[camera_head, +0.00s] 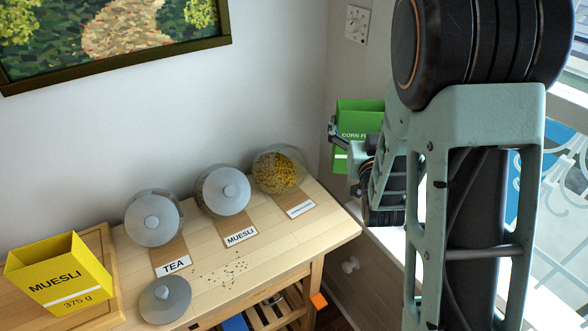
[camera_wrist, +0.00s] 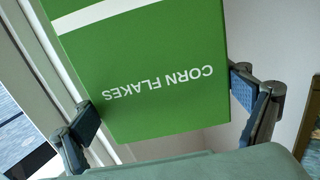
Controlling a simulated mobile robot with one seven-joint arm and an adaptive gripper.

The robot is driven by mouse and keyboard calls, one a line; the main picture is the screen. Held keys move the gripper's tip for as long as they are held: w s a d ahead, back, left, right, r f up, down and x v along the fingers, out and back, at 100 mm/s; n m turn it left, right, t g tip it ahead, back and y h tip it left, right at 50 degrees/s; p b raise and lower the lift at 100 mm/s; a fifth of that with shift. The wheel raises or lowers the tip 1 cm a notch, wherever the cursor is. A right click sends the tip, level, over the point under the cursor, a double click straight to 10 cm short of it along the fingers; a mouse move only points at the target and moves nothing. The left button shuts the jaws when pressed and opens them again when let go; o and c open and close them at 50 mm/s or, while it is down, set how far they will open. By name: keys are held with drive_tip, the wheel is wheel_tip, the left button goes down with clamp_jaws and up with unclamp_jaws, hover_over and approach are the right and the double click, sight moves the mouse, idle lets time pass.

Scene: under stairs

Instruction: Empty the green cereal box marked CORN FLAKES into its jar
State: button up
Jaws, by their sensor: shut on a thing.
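The green CORN FLAKES box (camera_head: 362,108) is near the wall corner, right of the jars, and looks roughly upright. My gripper (camera_head: 342,142) is shut on it, partly hidden by my arm. In the wrist view, its fingers (camera_wrist: 165,106) press the two sides of the green box (camera_wrist: 150,50), whose lettering appears upside down. A lidless glass jar (camera_head: 279,169) at the right end of the row holds yellow-brown flakes. The label (camera_head: 301,205) before it is too small to read. The box is apart from this jar. The inside of the box is not clear.
Lidded jars labelled TEA (camera_head: 154,220) and MUESLI (camera_head: 223,191) stand left of the open jar. A loose grey lid (camera_head: 165,300) and scattered dark bits (camera_head: 232,270) lie on the wooden table (camera_head: 290,235). A yellow MUESLI box (camera_head: 60,275) stands at far left.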

sight(340, 160)
drive_tip(key=f+b, duration=0.2)
drive_tip(key=b, duration=0.1)
drive_tip(key=w+f+b, duration=0.1)
drive_tip(key=f+b, duration=0.1)
drive_tip(key=b, duration=0.2)
drive_tip(key=w+a+f+b, duration=0.1)
drive_tip(key=f+b, duration=0.1)
drive_tip(key=b, duration=0.1)
drive_tip(key=shift+w+a+b, duration=0.1)
drive_tip(key=shift+w+b, duration=0.05)
drive_tip(key=shift+b, duration=0.15)
drive_tip(key=shift+n+y, duration=0.3)
drive_tip(key=shift+y, duration=0.2)
drive_tip(key=a+f+b, duration=0.1)
drive_tip(key=f+b, duration=0.1)
drive_tip(key=b, duration=0.6)
drive_tip(key=f+b, duration=0.3)
drive_tip(key=b, duration=0.4)
drive_tip(key=a+f+b, duration=0.1)
drive_tip(key=f+b, duration=0.2)
drive_tip(key=b, duration=0.5)
drive_tip(key=shift+w+a+f+b, duration=0.25)
drive_tip(key=shift+w+a+b, duration=0.05)
drive_tip(key=shift+a+b, duration=0.05)
drive_tip(key=shift+r, duration=0.1)
